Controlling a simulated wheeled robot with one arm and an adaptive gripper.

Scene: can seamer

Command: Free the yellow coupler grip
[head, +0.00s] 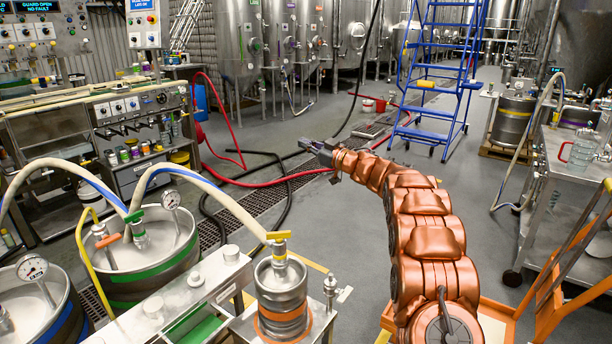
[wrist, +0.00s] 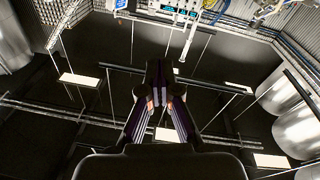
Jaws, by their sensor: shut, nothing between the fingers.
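A yellow coupler grip (head: 279,235) sits on top of the small steel keg (head: 281,290) with an orange band, in the lower middle of the head view. A pale hose (head: 225,200) runs to this coupler from the upper left. My gripper (head: 308,143) is stretched out over the open floor, well beyond and above the grip and apart from it. In the wrist view my gripper (wrist: 159,75) is shut with its fingers together and empty. The wrist view looks towards the ceiling and tanks, and the grip does not show there.
Larger kegs with a green band (head: 150,268) and a blue band (head: 72,325) stand at the lower left. A blue ladder (head: 437,70) stands at the back. A steel cart (head: 560,190) is on the right. Open grey floor lies around my arm.

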